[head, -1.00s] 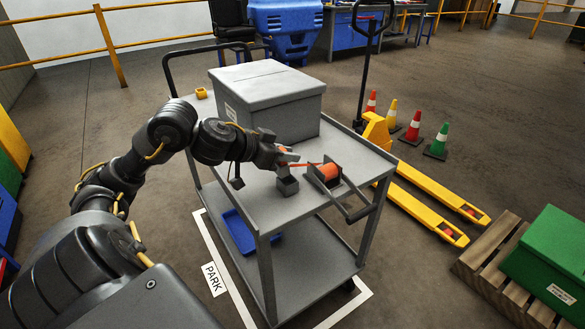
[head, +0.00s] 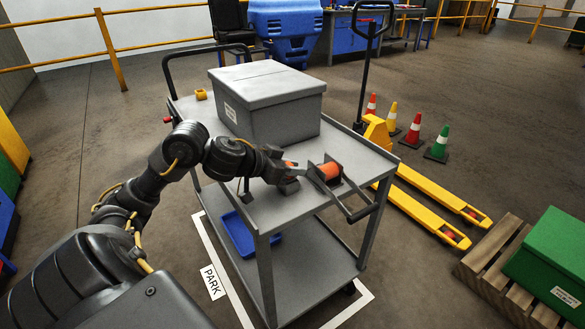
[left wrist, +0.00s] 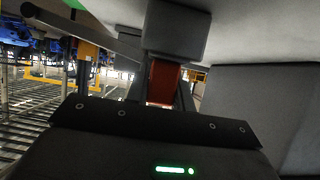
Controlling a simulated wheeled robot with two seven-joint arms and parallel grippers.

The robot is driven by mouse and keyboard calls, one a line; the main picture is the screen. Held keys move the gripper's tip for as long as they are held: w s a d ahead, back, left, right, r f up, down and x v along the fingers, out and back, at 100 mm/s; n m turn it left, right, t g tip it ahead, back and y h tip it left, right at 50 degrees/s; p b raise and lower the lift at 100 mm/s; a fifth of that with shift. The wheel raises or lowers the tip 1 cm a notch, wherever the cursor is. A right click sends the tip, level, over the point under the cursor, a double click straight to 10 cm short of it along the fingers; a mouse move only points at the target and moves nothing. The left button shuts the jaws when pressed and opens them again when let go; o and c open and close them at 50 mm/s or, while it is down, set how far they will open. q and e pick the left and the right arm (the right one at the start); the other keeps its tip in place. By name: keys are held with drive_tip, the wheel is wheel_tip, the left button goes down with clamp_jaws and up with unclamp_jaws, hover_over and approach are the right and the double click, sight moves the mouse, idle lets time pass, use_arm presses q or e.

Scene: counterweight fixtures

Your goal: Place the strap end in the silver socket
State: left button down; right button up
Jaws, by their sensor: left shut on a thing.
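My left gripper (head: 290,166) is shut on the orange strap end, low over the trolley's top shelf. In the left wrist view the orange-red strap (left wrist: 163,82) shows just beyond the gripper body. A small grey block (head: 289,187), which looks like the silver socket, stands on the shelf directly under the gripper, partly covered by it. A grey block also shows close to the strap in the left wrist view (left wrist: 177,32). I cannot tell whether the strap end touches the socket or is in it. The orange strap reel (head: 328,171) sits in a dark bracket to the right. My right gripper is out of view.
A large grey lidded box (head: 268,105) stands on the grey trolley (head: 240,195) behind the gripper. A yellow ring-like part (head: 201,94) lies at the far left corner. A blue tray (head: 238,233) is on the lower shelf. A yellow pallet truck (head: 425,200) stands to the right.

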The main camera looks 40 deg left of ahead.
use_arm(q)
drive_tip(key=c, duration=1.2)
unclamp_jaws()
drive_tip(key=shift+f, duration=0.1)
drive_tip(key=shift+s+r, duration=0.1)
drive_tip(key=shift+r, duration=0.1)
drive_tip(key=p+v, duration=0.6)
drive_tip(key=v, duration=0.5)
drive_tip(key=shift+s+r, duration=0.15)
drive_tip(key=shift+s, duration=0.2)
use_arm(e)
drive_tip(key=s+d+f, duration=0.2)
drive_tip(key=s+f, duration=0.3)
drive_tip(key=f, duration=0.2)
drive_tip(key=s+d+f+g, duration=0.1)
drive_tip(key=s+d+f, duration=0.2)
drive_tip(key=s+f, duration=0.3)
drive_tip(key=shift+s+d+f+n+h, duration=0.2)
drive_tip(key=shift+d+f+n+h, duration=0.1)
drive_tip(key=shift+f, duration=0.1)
use_arm(q)
drive_tip(key=shift+a, duration=0.1)
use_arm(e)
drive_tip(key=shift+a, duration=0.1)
